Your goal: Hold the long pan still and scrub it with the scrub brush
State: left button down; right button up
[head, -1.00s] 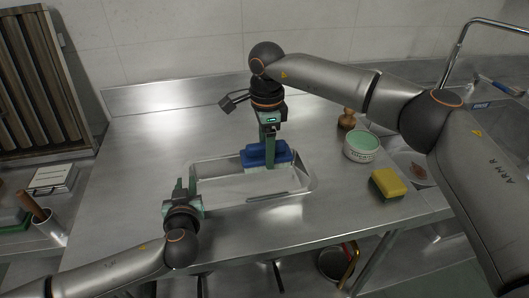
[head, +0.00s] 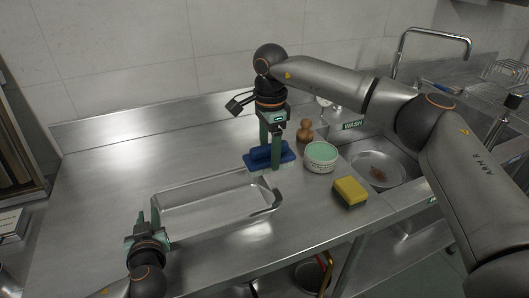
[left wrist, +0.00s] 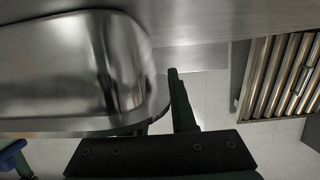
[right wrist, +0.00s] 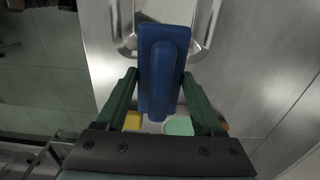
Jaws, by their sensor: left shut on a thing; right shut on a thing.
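The long pan (head: 205,210) is a shiny metal tray lying on the steel counter. Its end also shows in the left wrist view (left wrist: 60,70). My left gripper (head: 146,222) is shut on the pan's left end, with one finger inside the wall and one outside. The blue scrub brush (head: 284,157) is in my right gripper (head: 271,148), which is shut on its handle. The brush is at the pan's far right corner. In the right wrist view the brush (right wrist: 163,45) overlaps the pan's end rim; whether it touches the rim, I cannot tell.
A yellow sponge (head: 350,191), a round tub with green contents (head: 320,157) and a brown wooden item (head: 304,132) stand right of the pan. Beyond them is a sink (head: 400,168) with a plate in it. The counter (head: 110,165) behind and left of the pan is clear.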

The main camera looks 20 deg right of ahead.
pick_arm(q)
jog(key=c, duration=0.7)
grip_release()
jog(key=shift+o, duration=0.2)
jog(key=v, duration=1.2)
